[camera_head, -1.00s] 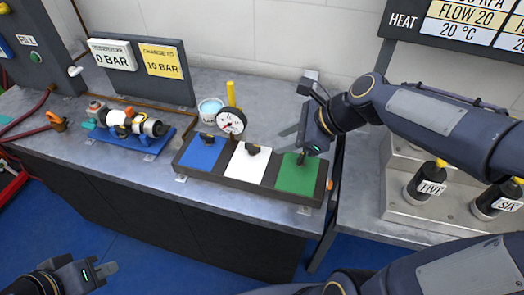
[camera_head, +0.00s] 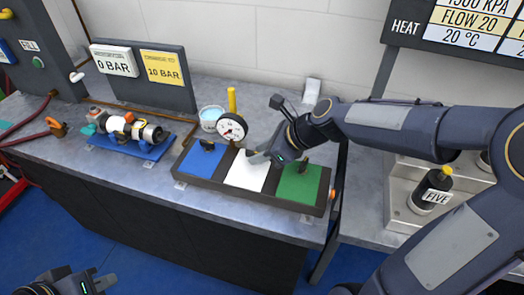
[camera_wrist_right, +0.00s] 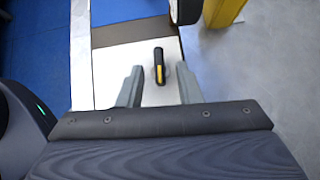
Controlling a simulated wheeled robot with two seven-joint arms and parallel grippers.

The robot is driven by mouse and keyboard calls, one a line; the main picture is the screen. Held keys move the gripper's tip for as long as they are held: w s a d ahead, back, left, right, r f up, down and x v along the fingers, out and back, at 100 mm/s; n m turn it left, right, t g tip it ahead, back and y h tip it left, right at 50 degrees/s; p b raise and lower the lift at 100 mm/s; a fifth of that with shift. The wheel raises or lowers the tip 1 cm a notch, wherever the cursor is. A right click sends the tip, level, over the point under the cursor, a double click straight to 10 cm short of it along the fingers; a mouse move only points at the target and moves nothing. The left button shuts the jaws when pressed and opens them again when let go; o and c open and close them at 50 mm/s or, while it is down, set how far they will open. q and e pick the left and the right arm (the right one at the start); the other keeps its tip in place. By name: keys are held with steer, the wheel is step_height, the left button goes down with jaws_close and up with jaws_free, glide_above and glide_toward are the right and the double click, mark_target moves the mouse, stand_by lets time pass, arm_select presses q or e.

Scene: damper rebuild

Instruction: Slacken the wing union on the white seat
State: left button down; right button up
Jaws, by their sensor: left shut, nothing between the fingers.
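The white seat (camera_head: 247,175) is the middle pad of a dark block, between the blue seat (camera_head: 200,161) and the green seat (camera_head: 298,184). Its wing union (camera_wrist_right: 158,67) is a black upright with a yellow stripe in the right wrist view. My right gripper (camera_head: 260,157) is over the white seat and mostly hides that union in the head view. In the wrist view its two fingers are apart, one on each side of the union, with gaps. My left gripper (camera_head: 92,284) is shut and empty at the lower left, away from the bench.
A round gauge (camera_head: 231,127) and a yellow post (camera_head: 232,99) stand just behind the seats. Black wing unions sit on the blue (camera_head: 207,144) and green (camera_head: 302,168) seats. A blue stand (camera_head: 133,144) holds a cylinder at left. Bottle FIVE (camera_head: 430,190) stands at right.

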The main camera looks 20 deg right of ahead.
steer(key=shift+c, duration=0.3)
jaws_close()
steer(key=shift+w+d+r+n+g+y+p, duration=0.15)
steer(key=shift+n+g+y+p, duration=0.3)
steer(key=shift+n+p, duration=0.4)
steer(key=n+g+p, duration=0.2)
steer(key=n+p, duration=0.1)
steer(key=w+n+g+p, duration=0.1)
steer(key=n+g+p, duration=0.1)
steer(key=n+p, duration=0.1)
steer(key=n+g+p, duration=0.3)
steer(key=shift+w+y, duration=0.35)
steer(key=shift+w+n+g+p, duration=0.25)
steer(key=shift+n+g+p, duration=0.6)
steer(key=shift+n+p, duration=0.25)
steer(key=shift+w+n+g+h+p, duration=0.2)
steer(key=shift+n+g+h+p, duration=0.25)
steer(key=shift+n+g+h, duration=0.7)
steer(key=shift+n, duration=0.4)
